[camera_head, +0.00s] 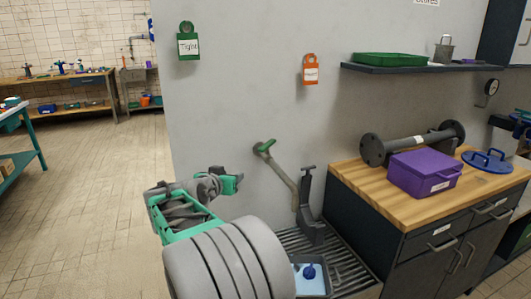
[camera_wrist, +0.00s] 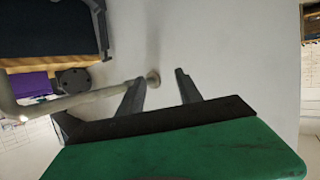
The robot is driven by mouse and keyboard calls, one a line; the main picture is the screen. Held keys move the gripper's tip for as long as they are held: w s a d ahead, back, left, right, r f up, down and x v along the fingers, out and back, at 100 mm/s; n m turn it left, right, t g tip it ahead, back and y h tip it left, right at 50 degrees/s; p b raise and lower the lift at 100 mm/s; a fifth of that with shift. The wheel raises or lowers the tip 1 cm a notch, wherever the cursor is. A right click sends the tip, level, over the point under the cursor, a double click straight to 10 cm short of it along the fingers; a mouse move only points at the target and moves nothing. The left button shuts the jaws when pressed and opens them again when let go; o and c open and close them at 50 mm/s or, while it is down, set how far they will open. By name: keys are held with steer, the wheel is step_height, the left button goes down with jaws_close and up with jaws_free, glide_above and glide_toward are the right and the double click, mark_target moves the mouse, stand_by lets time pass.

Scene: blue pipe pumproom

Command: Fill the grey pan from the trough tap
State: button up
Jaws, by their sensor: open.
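The trough tap (camera_head: 283,172) is a pale pipe sticking out of the wall, with a green lever at its wall end. In the wrist view the tap pipe (camera_wrist: 75,101) runs left from a round wall flange. The grey pan (camera_head: 328,283) sits low in the slatted trough (camera_head: 343,262). A pale blue surface and a small dark blue thing show inside it, and my arm partly hides it. My gripper (camera_wrist: 160,76) is open and empty, its two dark fingers pointing at the wall near the flange. In the head view my gripper (camera_head: 230,183) is left of the tap and apart from it.
A dark upright bracket (camera_head: 309,208) stands at the trough. The wooden counter (camera_head: 405,212) to the right holds a purple box (camera_head: 424,174), a flanged pipe (camera_head: 412,143) and a blue lid (camera_head: 487,161). A shelf (camera_head: 410,68) hangs above. Open floor lies left.

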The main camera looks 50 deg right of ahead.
mark_target(268, 143)
steer(key=s+d+r+m+h, duration=0.1)
steer(key=d+r, duration=0.1)
steer(key=d, duration=0.1)
steer(key=s+d+r+m+g+h, duration=0.1)
steer(key=d+h, duration=0.1)
steer(key=d, duration=0.1)
steer(key=s+d+r+m+g+h, duration=0.1)
steer(key=d+r, duration=0.1)
steer(key=d, duration=0.1)
steer(key=shift+s+d+r+h, duration=0.1)
steer(key=shift+s+r+h, duration=0.05)
steer(key=shift+r+h, duration=0.15)
steer(key=x, duration=0.7)
steer(key=shift+c, duration=0.3)
jaws_close()
